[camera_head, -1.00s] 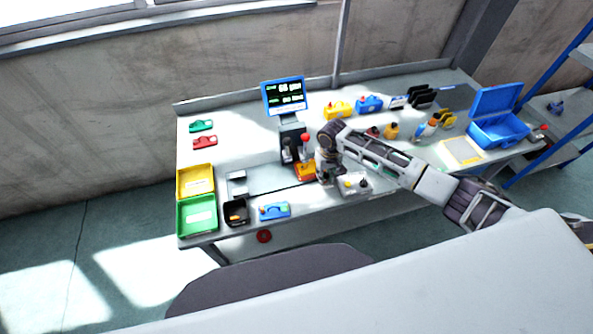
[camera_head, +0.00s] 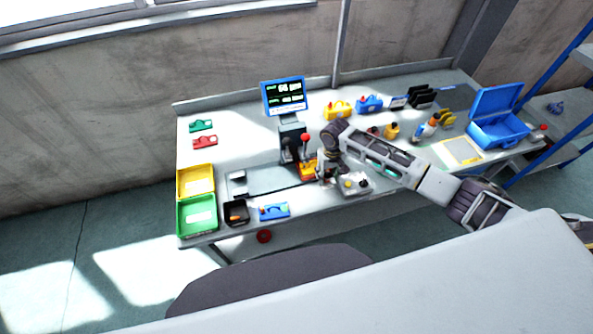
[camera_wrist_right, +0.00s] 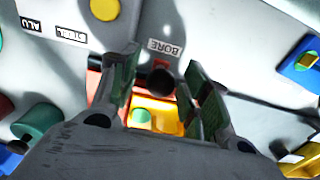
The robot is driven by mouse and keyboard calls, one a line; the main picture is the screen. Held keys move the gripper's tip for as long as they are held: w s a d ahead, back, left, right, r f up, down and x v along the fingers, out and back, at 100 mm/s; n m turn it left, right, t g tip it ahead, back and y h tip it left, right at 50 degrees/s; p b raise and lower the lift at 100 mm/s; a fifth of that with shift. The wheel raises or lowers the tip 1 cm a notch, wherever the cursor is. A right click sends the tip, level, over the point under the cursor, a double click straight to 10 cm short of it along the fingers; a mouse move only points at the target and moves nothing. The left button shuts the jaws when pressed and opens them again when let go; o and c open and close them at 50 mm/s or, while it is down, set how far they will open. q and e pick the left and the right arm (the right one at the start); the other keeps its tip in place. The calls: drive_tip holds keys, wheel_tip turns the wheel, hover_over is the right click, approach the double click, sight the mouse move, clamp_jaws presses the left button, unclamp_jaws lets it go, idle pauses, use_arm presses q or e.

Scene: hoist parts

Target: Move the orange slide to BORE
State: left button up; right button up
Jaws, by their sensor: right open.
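In the right wrist view, orange and yellow surfaces (camera_wrist_right: 158,116) show between and behind the fingers. A dark round knob (camera_wrist_right: 161,81) stands between the fingertips, close to the BORE label (camera_wrist_right: 167,48). My right gripper (camera_head: 325,172) is at the slide's right side; in the wrist view its open fingers (camera_wrist_right: 160,88) straddle the knob, with contact unclear. The slide's lower part is hidden by my gripper. My left gripper is not in view.
Labels STEEL (camera_wrist_right: 72,35) and ALU (camera_wrist_right: 31,25) lie farther left in the wrist view. Yellow (camera_head: 195,168) and green trays are at the bench's left; a blue case (camera_head: 497,130) is at right.

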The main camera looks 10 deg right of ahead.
drive_tip(key=shift+r, duration=4.5)
drive_tip(key=shift+r, duration=0.1)
wheel_tip(320, 180, up, 12)
